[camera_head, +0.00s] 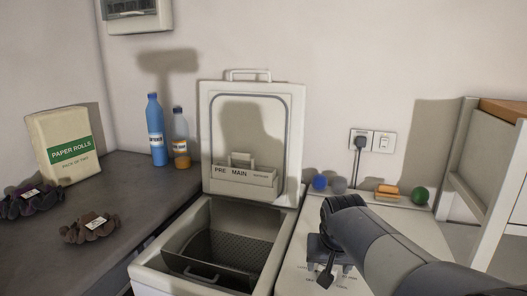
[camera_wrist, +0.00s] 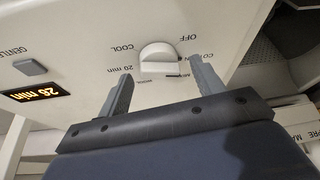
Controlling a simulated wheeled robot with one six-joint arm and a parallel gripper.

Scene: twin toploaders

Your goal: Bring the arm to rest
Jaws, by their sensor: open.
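My gripper (camera_head: 325,260) is over the white top of the right-hand machine (camera_head: 299,250) in the head view, with part of my arm hiding that top. In the wrist view my gripper (camera_wrist: 160,70) is open, its two grey fingers apart. A white dial knob (camera_wrist: 158,57) shows between and beyond the fingertips, on a white panel with OFF, COOL and 20 min marks. I cannot tell whether the fingers touch it. Nothing is held between the fingers.
The left toploader (camera_head: 152,273) has its lid (camera_head: 294,130) raised and its drum open. Bottles (camera_head: 155,135), a paper rolls pack (camera_head: 65,145) and dark bundles (camera_head: 90,229) are on the left counter. Balls and a sponge (camera_head: 387,190) line the right machine's back. A lit display (camera_wrist: 37,94) shows on the panel.

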